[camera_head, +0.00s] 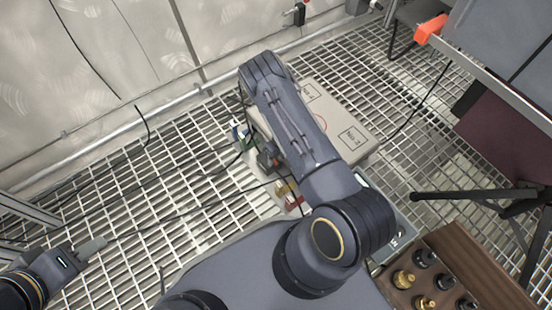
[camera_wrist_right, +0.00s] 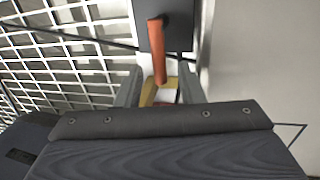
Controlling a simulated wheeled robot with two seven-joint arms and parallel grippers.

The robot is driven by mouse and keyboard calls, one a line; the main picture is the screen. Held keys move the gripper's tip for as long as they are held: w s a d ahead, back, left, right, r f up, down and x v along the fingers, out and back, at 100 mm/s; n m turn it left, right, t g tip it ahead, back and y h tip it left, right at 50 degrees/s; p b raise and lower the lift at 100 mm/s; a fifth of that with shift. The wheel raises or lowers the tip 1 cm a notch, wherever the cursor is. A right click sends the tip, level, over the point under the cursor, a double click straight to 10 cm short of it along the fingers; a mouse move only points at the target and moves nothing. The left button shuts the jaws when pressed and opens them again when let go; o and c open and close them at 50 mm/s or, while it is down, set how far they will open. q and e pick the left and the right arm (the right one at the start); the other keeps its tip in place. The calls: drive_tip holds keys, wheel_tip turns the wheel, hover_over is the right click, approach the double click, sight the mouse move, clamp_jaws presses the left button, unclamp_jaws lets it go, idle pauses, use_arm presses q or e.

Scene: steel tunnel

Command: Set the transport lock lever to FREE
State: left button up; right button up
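The lever (camera_wrist_right: 158,50) is an orange-red bar on a dark plate (camera_wrist_right: 180,30) in the right wrist view. A small red part in the head view (camera_head: 276,162), beside the pale case (camera_head: 352,125), looks like the same lever. My right gripper (camera_wrist_right: 160,85) is open, with one finger on each side of the lever's lower end in the picture. I see no contact, and the depth between them is unclear.
Yellow and red-white patches (camera_head: 288,194) lie below the lever. Dark cables (camera_head: 150,215) cross the grated floor (camera_head: 120,190). A brown box with brass and black knobs (camera_head: 450,270) and black stand legs (camera_head: 480,195) are at the right. Open grating lies at the left.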

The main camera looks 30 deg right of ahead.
drive_tip(key=shift+c, duration=0.4)
clamp_jaws()
